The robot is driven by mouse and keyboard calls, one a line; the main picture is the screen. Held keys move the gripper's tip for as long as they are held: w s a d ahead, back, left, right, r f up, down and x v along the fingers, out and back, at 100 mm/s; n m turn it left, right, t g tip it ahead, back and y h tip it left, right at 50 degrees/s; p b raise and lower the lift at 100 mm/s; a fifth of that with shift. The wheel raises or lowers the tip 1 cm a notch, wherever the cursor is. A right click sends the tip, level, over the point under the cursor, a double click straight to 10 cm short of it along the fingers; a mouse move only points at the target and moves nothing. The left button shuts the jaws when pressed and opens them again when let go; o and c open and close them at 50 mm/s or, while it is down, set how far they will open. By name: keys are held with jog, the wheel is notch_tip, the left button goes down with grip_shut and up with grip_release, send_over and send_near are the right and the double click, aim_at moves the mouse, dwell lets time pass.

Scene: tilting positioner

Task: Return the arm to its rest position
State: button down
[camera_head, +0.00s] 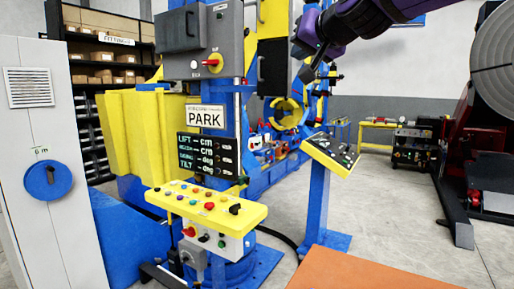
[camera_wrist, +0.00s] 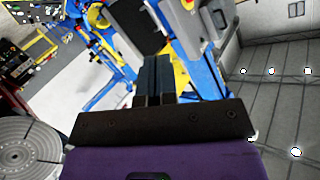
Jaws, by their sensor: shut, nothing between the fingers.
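My purple arm comes in from the top right of the head view, raised in free air. My gripper (camera_head: 309,78) shows at its end as a small dark shape, pointing down and left, in front of the blue and yellow machine. In the wrist view my gripper (camera_wrist: 154,80) has its two dark fingers together with nothing between them. Nothing touches the fingers that I can see.
A blue column with a yellow button panel (camera_head: 207,205) and a PARK sign (camera_head: 205,117) stands left of centre. A smaller yellow-edged console (camera_head: 331,154) stands below my gripper. A dark red machine (camera_head: 462,150) is at the right. An orange surface (camera_head: 365,270) lies in front.

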jog(key=s+d+f+g+h, duration=0.3)
jog(key=s+d+f, duration=0.7)
jog(key=s+f, duration=0.4)
jog(key=s+d+f+g+h, duration=0.3)
jog(key=s+d+f+g, duration=0.2)
jog(key=s+d+f, duration=0.6)
jog(key=s+f, duration=0.2)
jog(key=s, duration=0.2)
jog(key=shift+s+f+g+h, duration=0.2)
jog(key=shift+f+g+h, duration=0.1)
jog(key=shift+f+g, duration=0.1)
